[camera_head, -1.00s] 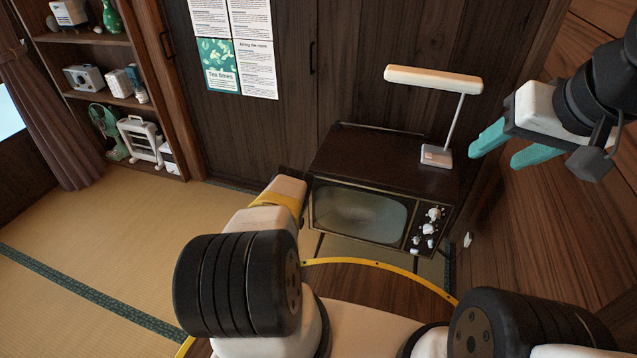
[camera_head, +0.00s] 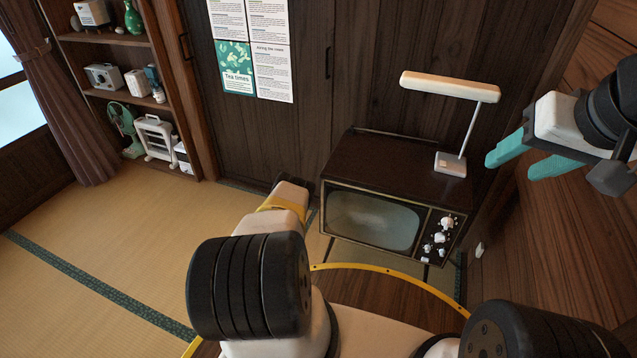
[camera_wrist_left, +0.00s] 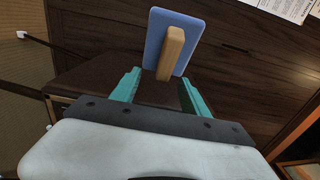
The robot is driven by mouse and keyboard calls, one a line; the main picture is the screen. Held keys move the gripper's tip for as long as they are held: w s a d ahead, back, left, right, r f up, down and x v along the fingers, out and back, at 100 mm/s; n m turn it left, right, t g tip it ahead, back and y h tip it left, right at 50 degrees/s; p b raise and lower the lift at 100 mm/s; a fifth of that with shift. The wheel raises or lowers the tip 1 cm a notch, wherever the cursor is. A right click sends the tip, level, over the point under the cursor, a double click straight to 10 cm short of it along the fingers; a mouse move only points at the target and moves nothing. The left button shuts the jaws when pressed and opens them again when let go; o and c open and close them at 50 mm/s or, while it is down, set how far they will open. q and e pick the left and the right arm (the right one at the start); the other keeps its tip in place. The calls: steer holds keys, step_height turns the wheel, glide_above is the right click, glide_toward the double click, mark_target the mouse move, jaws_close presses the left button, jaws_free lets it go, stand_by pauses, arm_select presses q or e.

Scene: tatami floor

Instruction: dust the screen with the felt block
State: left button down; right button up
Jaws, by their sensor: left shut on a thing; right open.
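The screen (camera_head: 374,219) is the dark grey glass front of an old brown television (camera_head: 395,165) at the middle of the head view. In the left wrist view, the felt block is a blue pad (camera_wrist_left: 172,38) with a wooden grip (camera_wrist_left: 170,54), standing just beyond my teal fingers. My left gripper (camera_wrist_left: 158,88) is shut on the felt block by its wooden grip. My left arm hides that gripper and the block in the head view. My right gripper (camera_head: 525,160) is open and empty, right of the television.
A white lamp (camera_head: 450,86) stands on the television's right side. Knobs (camera_head: 441,234) sit right of the screen. Dark wood panels with posters (camera_head: 252,60) are behind. A shelf (camera_head: 125,95) with several items stands at left. The tatami (camera_head: 110,235) at left is clear.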

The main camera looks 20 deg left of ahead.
arm_select(q)
steer(key=shift+s, duration=0.1)
steer(key=shift+s, duration=2.95)
steer(key=shift+s+a, duration=0.1)
steer(key=s, duration=0.2)
steer(key=shift+s, duration=0.35)
steer(key=d+f+m+g+h, duration=0.2)
steer(key=d+f+m, duration=0.35)
steer(key=d, duration=0.45)
steer(key=d+f+m+g+h, duration=0.2)
steer(key=d+f+m, duration=0.3)
steer(key=d, duration=0.5)
steer(key=shift+m, duration=0.55)
steer(key=shift+w+d+r, duration=0.1)
steer(key=shift+w+r, duration=0.15)
steer(key=shift+w, duration=0.55)
steer(key=shift+w+d+r, duration=0.1)
steer(key=shift+w+r, duration=0.1)
steer(key=shift+w, duration=0.65)
steer(key=shift+w+d+r, duration=0.1)
steer(key=shift+w+r, duration=0.15)
steer(key=shift+w, duration=0.55)
